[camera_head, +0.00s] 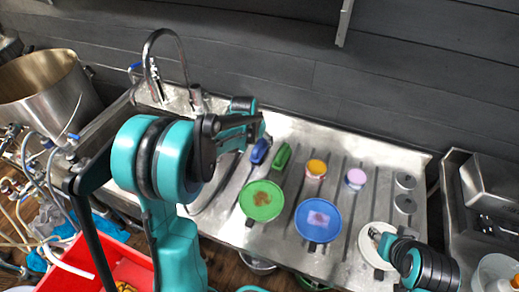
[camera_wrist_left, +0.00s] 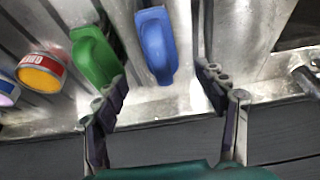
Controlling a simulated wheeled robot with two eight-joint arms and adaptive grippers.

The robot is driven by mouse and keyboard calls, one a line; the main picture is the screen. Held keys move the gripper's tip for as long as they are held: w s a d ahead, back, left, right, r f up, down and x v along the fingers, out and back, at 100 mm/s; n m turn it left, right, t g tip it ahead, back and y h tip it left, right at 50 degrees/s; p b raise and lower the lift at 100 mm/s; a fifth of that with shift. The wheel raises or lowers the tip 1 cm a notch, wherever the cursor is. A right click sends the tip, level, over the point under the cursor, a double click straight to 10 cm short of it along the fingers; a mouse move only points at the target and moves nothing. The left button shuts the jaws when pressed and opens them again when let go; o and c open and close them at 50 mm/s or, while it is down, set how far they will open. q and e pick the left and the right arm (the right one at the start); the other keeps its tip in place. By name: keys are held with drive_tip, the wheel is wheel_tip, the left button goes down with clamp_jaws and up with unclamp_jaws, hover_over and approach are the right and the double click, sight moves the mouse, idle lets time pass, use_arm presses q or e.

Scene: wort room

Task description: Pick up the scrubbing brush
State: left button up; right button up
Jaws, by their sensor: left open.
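A blue brush-like object (camera_head: 259,152) and a green one (camera_head: 281,157) lie side by side at the back of the metal drainboard; which is the scrubbing brush I cannot tell for sure. In the left wrist view the blue one (camera_wrist_left: 155,45) lies ahead of the gap between my left fingers, and the green one (camera_wrist_left: 95,55) is close to the left finger. My left gripper (camera_wrist_left: 163,88) is open and empty. It also shows in the head view (camera_head: 253,124), near the blue object. My right gripper (camera_head: 382,241) is small over a white plate, its jaws unclear.
A green plate (camera_head: 262,201), a blue plate (camera_head: 318,220) and a white plate (camera_head: 367,248) lie in front. An orange-topped container (camera_head: 316,169) and a pink-topped one (camera_head: 355,179) stand to the right. A faucet (camera_head: 150,65) rises at the back left. A dark wall (camera_head: 400,90) stands behind.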

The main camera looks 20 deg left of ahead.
use_arm(q)
drive_tip(key=shift+w+a+f, duration=0.15)
drive_tip(key=shift+w+f, duration=0.1)
drive_tip(key=shift+f, duration=0.2)
drive_tip(key=shift+w+a+f, duration=0.1)
drive_tip(key=shift+w+f, duration=0.1)
drive_tip(key=shift+f, duration=0.2)
drive_tip(key=b+x, duration=0.3)
drive_tip(key=x, duration=0.4)
drive_tip(key=shift+w+d+f, duration=0.15)
drive_tip(key=shift+w, duration=0.05)
drive_tip(key=shift+c, duration=0.7)
drive_tip(key=c, duration=1.3)
wheel_tip(320, 180, up, 10)
drive_tip(key=p, duration=0.3)
drive_tip(key=shift+r, duration=0.2)
drive_tip(key=shift+c, duration=0.2)
drive_tip(key=o, duration=0.4)
drive_tip(key=shift+c, duration=0.3)
